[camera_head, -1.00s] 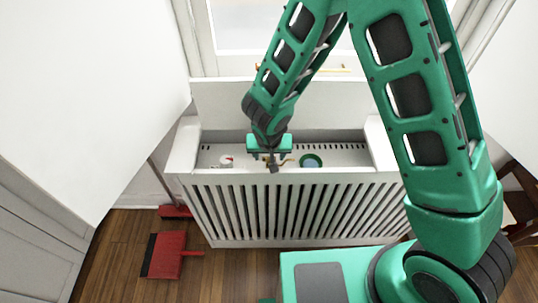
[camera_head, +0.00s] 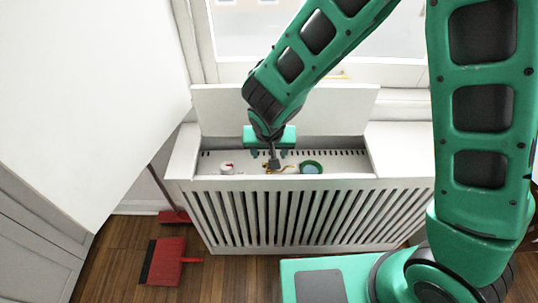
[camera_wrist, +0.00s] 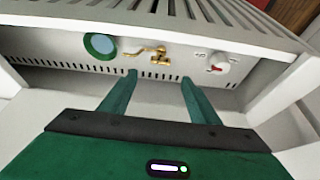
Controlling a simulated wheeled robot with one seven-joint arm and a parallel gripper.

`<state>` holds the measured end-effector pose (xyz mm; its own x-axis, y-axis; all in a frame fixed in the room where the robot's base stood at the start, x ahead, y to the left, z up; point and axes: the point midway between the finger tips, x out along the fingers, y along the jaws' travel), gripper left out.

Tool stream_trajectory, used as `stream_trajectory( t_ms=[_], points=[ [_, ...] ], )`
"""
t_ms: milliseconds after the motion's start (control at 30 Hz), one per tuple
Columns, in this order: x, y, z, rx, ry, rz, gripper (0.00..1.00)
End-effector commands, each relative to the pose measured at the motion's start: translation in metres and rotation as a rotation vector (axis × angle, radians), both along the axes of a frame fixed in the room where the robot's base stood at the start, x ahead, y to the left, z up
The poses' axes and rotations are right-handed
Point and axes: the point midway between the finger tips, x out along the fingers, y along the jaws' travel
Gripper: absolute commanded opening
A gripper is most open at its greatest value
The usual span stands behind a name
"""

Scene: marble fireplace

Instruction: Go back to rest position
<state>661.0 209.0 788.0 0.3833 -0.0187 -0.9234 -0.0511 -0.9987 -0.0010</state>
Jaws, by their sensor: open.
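My gripper (camera_head: 272,154) is above the opened white radiator cover (camera_head: 290,215) in the head view, pointing down at its recess. In the wrist view my gripper (camera_wrist: 160,82) shows two green fingers spread apart with nothing between them. Beyond the fingertips is a brass valve (camera_wrist: 155,54) with a handle. A white knob with a red mark (camera_wrist: 216,62) and a round green-rimmed gauge (camera_wrist: 100,45) sit on either side of it. The gauge (camera_head: 311,167) and the knob (camera_head: 227,168) also show in the head view. The fingers appear apart from the valve.
The raised white lid (camera_head: 225,108) stands behind the recess, below the window. A white wall panel (camera_head: 90,90) is close on the left. A red dustpan (camera_head: 165,262) and a red broom head (camera_head: 173,217) are on the wooden floor (camera_head: 125,240) at left.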

Motion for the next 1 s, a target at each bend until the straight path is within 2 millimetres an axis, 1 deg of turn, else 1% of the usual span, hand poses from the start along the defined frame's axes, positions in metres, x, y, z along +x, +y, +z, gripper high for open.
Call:
stream_trajectory(
  t_ms=[133,633,700,767,867,967,1000],
  points=[
    [-0.003,0.0,0.006,0.0,0.0,0.0,0.56],
    [-0.003,0.0,0.006,-0.001,0.0,0.0,0.56],
    [-0.001,-0.005,0.009,-0.003,0.0,-0.006,0.56],
    [0.002,-0.016,0.014,-0.011,0.002,-0.019,0.56],
    [0.009,-0.053,0.031,-0.033,0.014,-0.062,0.56],
    [0.012,-0.109,0.056,-0.064,0.038,-0.125,0.56],
    [0.01,-0.132,0.066,-0.075,0.053,-0.151,0.56]
  ],
)
